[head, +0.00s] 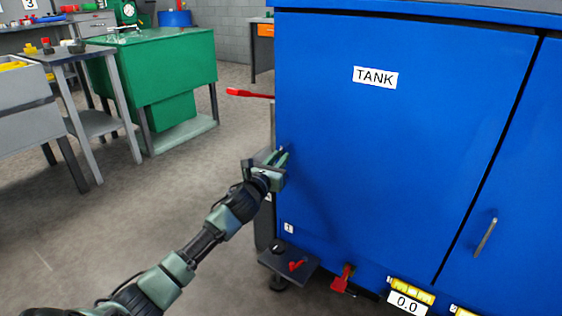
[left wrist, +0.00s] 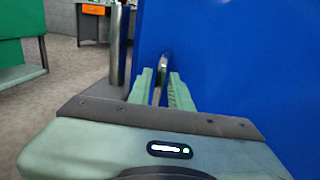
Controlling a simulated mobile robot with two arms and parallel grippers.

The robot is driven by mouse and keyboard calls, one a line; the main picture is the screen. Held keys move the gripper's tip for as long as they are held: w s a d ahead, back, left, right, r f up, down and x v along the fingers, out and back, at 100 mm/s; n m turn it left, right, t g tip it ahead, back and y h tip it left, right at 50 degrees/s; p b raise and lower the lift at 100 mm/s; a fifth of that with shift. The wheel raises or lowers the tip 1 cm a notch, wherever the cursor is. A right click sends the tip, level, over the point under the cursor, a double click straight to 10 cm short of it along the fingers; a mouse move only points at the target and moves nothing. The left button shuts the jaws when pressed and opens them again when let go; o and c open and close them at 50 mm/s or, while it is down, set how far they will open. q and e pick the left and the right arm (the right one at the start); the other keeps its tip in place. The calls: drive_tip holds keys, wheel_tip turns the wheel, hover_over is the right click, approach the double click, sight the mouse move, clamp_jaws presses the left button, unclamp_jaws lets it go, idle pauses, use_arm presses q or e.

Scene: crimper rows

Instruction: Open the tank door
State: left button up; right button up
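The tank door (head: 390,140) is a large blue panel with a white TANK label (head: 375,77). It looks shut, flush with the cabinet front. Its metal handle near the left edge is mostly hidden by my left gripper (head: 282,156) in the head view. In the left wrist view the handle (left wrist: 163,61) stands between the two green fingers of my left gripper (left wrist: 161,80). The fingers are close together around the handle and look shut on it. My right gripper is not in view.
A red lever (head: 249,94) sticks out left of the cabinet. A small dark step (head: 288,263) and a red clamp (head: 343,278) are low at the front. A neighbouring blue door has its own handle (head: 486,237). A green bench (head: 160,70) stands back left, with open floor between.

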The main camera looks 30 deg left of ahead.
use_arm(q)
drive_tip(key=shift+w+a, duration=0.15)
drive_tip(key=shift+w, duration=0.6)
clamp_jaws()
idle(0.9)
